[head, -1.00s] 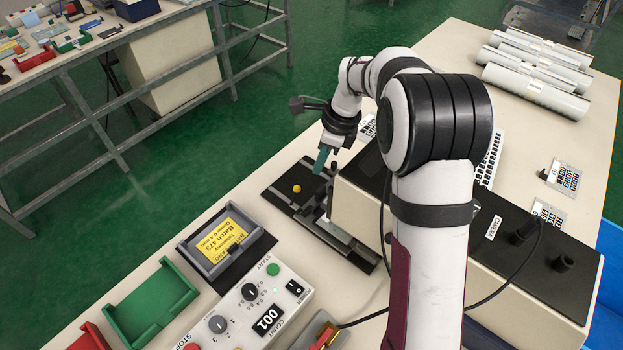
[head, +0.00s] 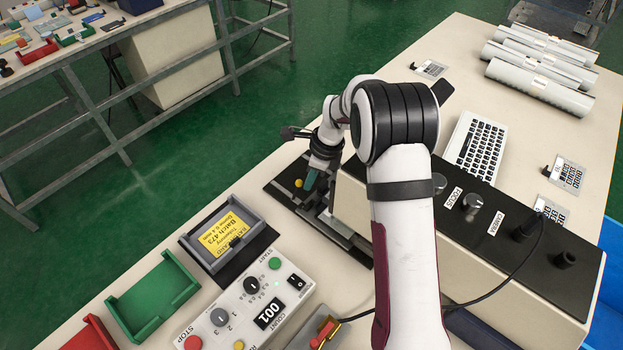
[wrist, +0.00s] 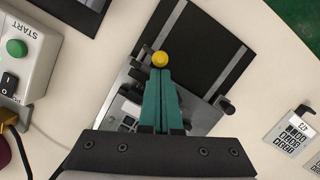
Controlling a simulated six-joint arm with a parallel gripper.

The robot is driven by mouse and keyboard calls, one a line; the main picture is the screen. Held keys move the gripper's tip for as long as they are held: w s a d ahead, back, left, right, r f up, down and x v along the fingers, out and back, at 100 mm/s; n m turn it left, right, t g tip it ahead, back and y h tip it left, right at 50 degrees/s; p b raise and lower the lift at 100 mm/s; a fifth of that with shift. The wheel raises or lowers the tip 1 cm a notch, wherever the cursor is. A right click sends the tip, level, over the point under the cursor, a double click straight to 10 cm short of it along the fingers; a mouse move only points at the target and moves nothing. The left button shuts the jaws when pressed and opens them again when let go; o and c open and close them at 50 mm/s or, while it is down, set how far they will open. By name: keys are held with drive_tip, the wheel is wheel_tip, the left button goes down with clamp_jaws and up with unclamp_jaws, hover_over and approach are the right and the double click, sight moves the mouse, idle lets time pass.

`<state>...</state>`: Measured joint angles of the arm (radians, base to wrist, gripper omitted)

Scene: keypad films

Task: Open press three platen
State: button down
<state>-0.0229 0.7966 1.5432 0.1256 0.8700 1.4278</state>
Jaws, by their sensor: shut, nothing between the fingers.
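A black flat press plate (head: 283,188) with grey rails lies on the bench at the middle of the head view, and also shows in the wrist view (wrist: 190,45). No number can be read on it, so I cannot tell whether it is press three. A yellow ball knob (head: 299,183) stands on it, also in the wrist view (wrist: 160,58). My gripper (head: 308,187) has teal fingers, shut and empty. In the wrist view its fingertips (wrist: 160,70) appear right at the knob; I cannot tell if they touch it. The fingers hide part of a grey metal plate (wrist: 120,105).
A cream housing (head: 348,205) with a black top stands right of the press. Keypad films (head: 567,173) lie at the right.

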drive_tip(key=w+a, duration=0.6)
drive_tip(key=shift+w+a, duration=0.2)
drive_tip(key=shift+a, duration=0.05)
drive_tip(key=w+v, duration=0.1)
drive_tip(key=v, duration=0.9)
drive_tip(key=s+d+r+n, duration=0.2)
drive_tip(key=s+r+n, duration=0.15)
drive_tip(key=s, duration=0.35)
drive_tip(key=s+d+r+n, duration=0.2)
drive_tip(key=s+r, duration=0.3)
drive_tip(key=s, duration=0.1)
drive_tip(key=s+d+f+n+g, duration=0.1)
drive_tip(key=s+n, duration=0.9)
drive_tip(key=s, duration=1.8)
drive_tip(key=shift+s+d+f+h, duration=0.2)
drive_tip(key=shift+d+f+h, duration=0.3)
drive_tip(key=shift+d, duration=0.65)
